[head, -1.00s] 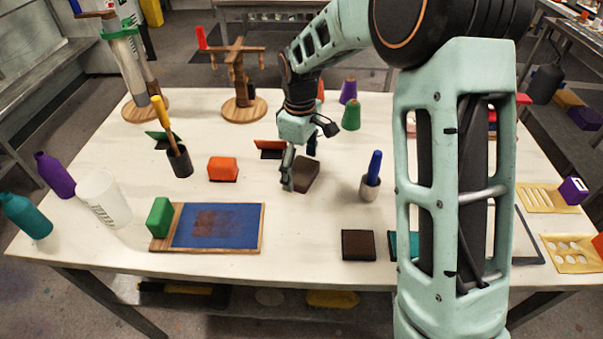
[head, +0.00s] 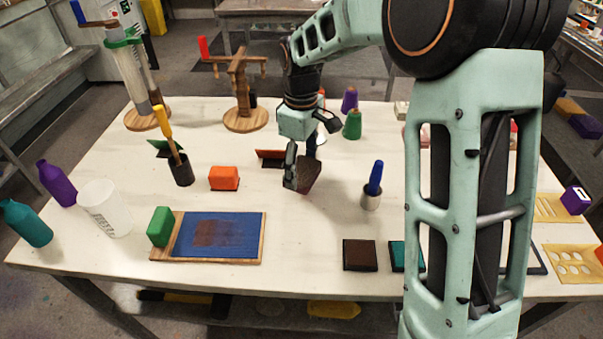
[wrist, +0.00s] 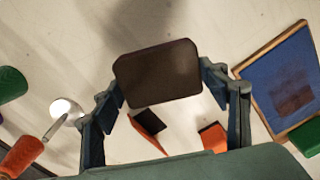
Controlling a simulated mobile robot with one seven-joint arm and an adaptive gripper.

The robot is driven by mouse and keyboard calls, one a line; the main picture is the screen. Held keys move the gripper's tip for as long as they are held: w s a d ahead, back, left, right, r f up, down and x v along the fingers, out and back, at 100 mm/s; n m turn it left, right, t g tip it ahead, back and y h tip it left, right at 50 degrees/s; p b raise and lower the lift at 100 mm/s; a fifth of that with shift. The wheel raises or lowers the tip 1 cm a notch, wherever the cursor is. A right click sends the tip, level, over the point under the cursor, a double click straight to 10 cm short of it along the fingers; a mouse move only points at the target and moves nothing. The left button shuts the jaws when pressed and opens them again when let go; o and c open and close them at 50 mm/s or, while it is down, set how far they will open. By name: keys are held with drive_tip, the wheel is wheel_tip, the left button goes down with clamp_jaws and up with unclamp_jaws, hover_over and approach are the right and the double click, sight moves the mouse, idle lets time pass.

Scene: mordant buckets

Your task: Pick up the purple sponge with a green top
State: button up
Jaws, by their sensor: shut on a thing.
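My gripper (head: 302,172) is over the middle of the table, shut on a dark brown block (head: 313,174). In the wrist view the block (wrist: 157,72) sits between the two fingertips, its broad dark face toward the camera. In the head view the block is tilted and partly hidden by a finger; it looks slightly raised. I cannot make out a green top on it, and no purple sponge with a green top is clear elsewhere.
An orange block (head: 224,178) and a dark cup (head: 181,170) stand left of my gripper, a cup with a blue handle (head: 371,198) to the right. A framed blue panel (head: 220,240) with a green block (head: 160,226) and a brown square (head: 360,254) lie nearer.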

drive_tip(key=s+r, duration=0.5)
drive_tip(key=shift+r, duration=0.25)
drive_tip(key=s+r, duration=0.3)
drive_tip(key=s, duration=0.5)
drive_tip(key=shift+s+a+r+b, duration=0.2)
drive_tip(key=shift+r+b, duration=0.05)
drive_tip(key=shift+b, duration=0.2)
drive_tip(key=shift+o, duration=0.4)
drive_tip(key=c, duration=0.4)
drive_tip(key=shift+o, duration=0.2)
